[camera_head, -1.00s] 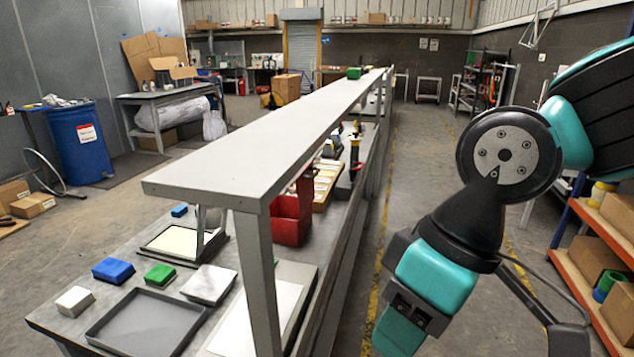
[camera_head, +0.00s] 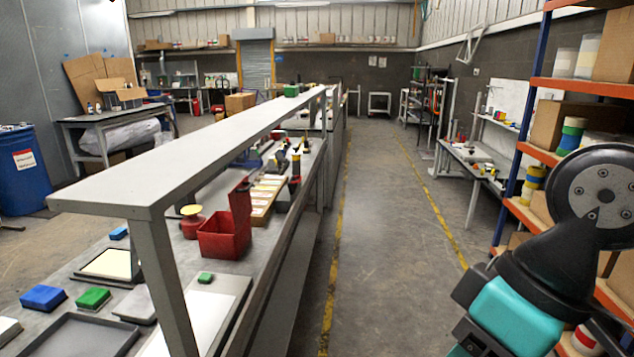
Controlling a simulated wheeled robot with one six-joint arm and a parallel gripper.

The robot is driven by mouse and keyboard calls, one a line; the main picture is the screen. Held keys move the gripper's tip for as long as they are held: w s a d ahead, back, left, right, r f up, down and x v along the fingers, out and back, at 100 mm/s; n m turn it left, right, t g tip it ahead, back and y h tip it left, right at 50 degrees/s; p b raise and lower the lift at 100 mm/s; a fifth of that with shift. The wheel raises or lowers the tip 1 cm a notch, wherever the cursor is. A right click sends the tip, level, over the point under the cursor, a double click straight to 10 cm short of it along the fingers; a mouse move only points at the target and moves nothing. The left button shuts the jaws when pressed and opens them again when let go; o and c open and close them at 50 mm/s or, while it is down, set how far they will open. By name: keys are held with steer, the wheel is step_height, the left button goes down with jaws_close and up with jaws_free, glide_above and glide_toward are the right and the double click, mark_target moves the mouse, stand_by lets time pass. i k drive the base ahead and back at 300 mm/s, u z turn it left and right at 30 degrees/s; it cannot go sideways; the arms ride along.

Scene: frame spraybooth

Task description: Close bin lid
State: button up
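The red bin (camera_head: 223,239) stands on the grey workbench, under the right edge of the raised shelf. Its red lid (camera_head: 240,203) stands up steeply at the bin's right rear side, so the bin is open. The bin's contents cannot be made out. My arm is at the lower right, well apart from the bin and over on the aisle side. My gripper is cut off below the bottom edge of the picture, and its fingers do not show.
A long grey shelf (camera_head: 205,150) on posts runs above the bench (camera_head: 59,267). A red pot with a yellow top (camera_head: 191,222) stands left of the bin, and a tray of cards (camera_head: 264,199) behind it. The aisle floor (camera_head: 390,230) is clear. An orange-shelved rack (camera_head: 540,153) stands right.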

mark_target(239, 197)
steer(key=z, duration=0.25)
steer(key=i, duration=0.9)
steer(key=u, duration=1.65)
